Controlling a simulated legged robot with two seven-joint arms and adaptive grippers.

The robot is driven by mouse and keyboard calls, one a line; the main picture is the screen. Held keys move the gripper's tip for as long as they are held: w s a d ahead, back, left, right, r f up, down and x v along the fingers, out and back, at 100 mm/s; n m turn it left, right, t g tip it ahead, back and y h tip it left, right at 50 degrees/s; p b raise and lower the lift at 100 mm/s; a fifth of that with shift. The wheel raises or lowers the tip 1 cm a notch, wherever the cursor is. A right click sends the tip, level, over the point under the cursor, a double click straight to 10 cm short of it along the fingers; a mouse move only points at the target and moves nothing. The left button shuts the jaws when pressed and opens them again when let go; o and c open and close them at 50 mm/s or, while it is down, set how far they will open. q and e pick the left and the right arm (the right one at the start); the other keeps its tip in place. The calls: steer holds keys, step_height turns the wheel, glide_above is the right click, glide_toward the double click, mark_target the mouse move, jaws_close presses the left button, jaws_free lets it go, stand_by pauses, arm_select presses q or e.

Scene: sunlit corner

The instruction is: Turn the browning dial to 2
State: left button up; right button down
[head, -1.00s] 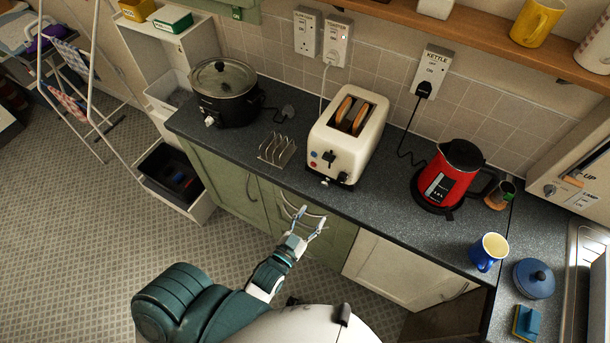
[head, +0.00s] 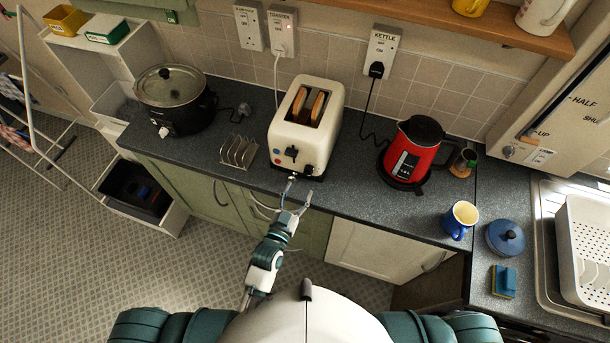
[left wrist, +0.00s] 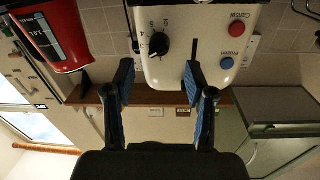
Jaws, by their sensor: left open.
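The cream toaster (head: 318,138) stands on the counter with two slices of toast (head: 307,106) in its slots. Its black browning dial (left wrist: 158,44) shows in the left wrist view, which is upside down, with printed numbers around it. I cannot tell which number it points to. A red Cancel button (left wrist: 236,29) and a blue Frozen button (left wrist: 227,63) are also on the front panel. My left gripper (head: 299,188) is open and empty, just in front of the toaster's lower front; its fingers (left wrist: 159,82) are apart and do not touch the dial. My right gripper is not in view.
A red kettle (head: 411,153) stands to the right of the toaster, and a toast rack (head: 238,151) and slow cooker (head: 174,99) to its left. A blue mug (head: 460,219) is near the front edge. The counter (head: 355,195) between toaster and mug is clear.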

mark_target(308, 171)
arm_select(q)
steer(key=x, duration=0.4)
steer(key=shift+w+d, duration=0.15)
steer(key=shift+w, duration=0.25)
steer(key=shift+w+d, duration=0.3)
steer(key=shift+w, duration=0.25)
steer(key=shift+w+d, duration=0.1)
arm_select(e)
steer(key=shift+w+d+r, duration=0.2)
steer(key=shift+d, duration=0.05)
